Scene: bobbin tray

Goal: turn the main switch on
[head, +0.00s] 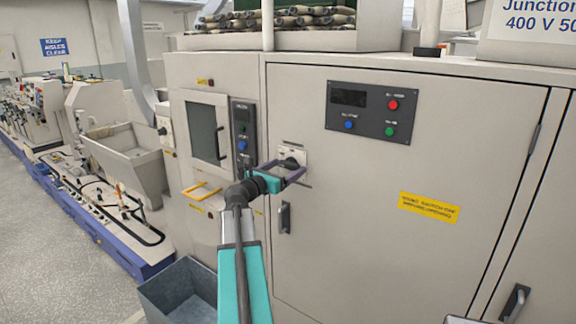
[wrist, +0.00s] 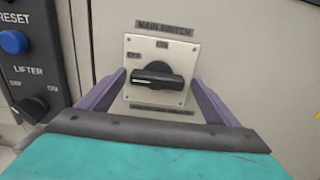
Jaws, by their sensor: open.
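The main switch is a black rotary knob (wrist: 157,77) on a pale square plate (wrist: 185,50) under a "MAIN SWITCH" label. ON is marked at the top of the plate and OFF at the upper left. The knob's handle lies roughly level, across the plate. In the head view the switch plate (head: 298,152) is on the large cabinet door, partly behind my gripper. My gripper (wrist: 160,82) is open and faces the switch, with one purple finger on each side of the knob. It holds nothing, and no finger contact with the knob is visible.
A control panel (head: 368,108) with coloured buttons is at the upper right of the switch. A narrow panel (head: 243,140) with a blue button (wrist: 14,42) and LIFTER selector stands close at left. A door handle (head: 284,218) sits below the switch. A grey bin (head: 165,292) is on the floor.

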